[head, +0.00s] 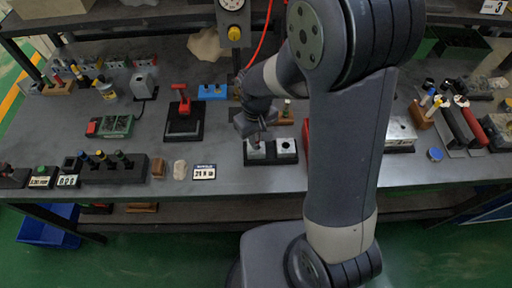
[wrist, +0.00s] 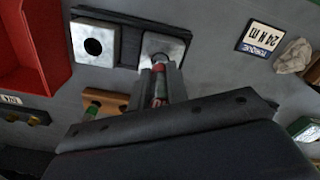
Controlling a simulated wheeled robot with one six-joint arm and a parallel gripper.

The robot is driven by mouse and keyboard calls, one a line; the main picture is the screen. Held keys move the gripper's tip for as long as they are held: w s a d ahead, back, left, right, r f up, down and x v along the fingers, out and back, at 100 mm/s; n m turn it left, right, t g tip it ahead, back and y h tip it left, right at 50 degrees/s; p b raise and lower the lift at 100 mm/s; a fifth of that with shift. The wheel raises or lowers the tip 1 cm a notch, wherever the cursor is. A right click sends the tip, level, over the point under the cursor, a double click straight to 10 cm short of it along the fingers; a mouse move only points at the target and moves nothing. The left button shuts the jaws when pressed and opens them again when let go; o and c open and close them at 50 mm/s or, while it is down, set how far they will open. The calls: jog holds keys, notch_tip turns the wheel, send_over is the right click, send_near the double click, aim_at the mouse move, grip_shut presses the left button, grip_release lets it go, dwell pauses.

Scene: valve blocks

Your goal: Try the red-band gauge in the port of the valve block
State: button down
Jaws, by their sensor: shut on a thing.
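The valve block is a dark base with two silver blocks near the table's front edge. In the head view, the left silver block (head: 255,154) is under my gripper (head: 254,134), and the right one (head: 286,146) shows an open dark port. In the wrist view the order is reversed: the free block (wrist: 92,44) is left and the block under my gripper (wrist: 166,44) is right. My gripper (wrist: 160,90) is shut on the red-band gauge (wrist: 158,88), whose lower end meets the right block's top face. I cannot tell how deep it sits; its tip is hidden.
A wooden stand (wrist: 118,103) with a green-topped piece is close beside the block. A red bin (wrist: 32,45) is at the left in the wrist view. A torque label (head: 204,172) and a beige lump (head: 180,168) lie left of the block in the head view.

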jog(key=shift+r+p, duration=1.9)
jog(key=shift+r, duration=0.8)
